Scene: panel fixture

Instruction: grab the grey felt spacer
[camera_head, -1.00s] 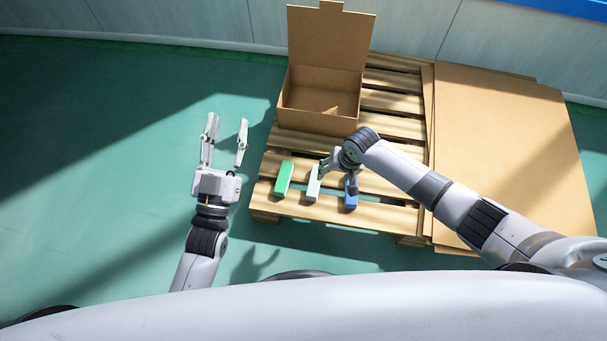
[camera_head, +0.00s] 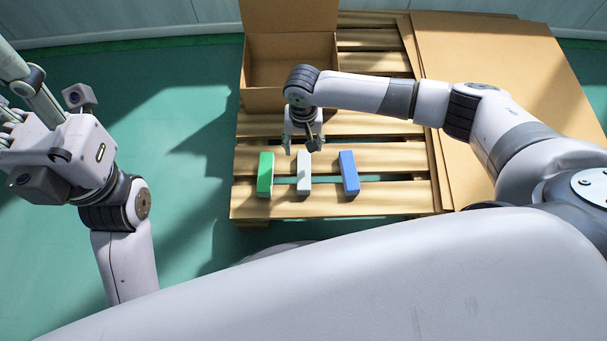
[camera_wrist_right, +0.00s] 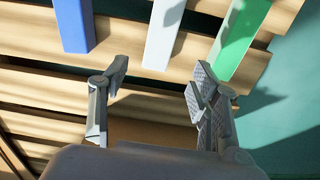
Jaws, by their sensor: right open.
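The grey felt spacer (camera_head: 304,173) is the pale grey block lying on the wooden pallet, between a green block (camera_head: 265,175) and a blue block (camera_head: 349,173). My right gripper (camera_head: 302,146) is open and empty, just beyond the spacer's far end.
An open cardboard box (camera_head: 290,62) stands on the pallet (camera_head: 400,197) behind my right gripper. Flat cardboard sheets (camera_head: 500,60) lie at the right. The green floor (camera_head: 180,130) left of the pallet is clear.

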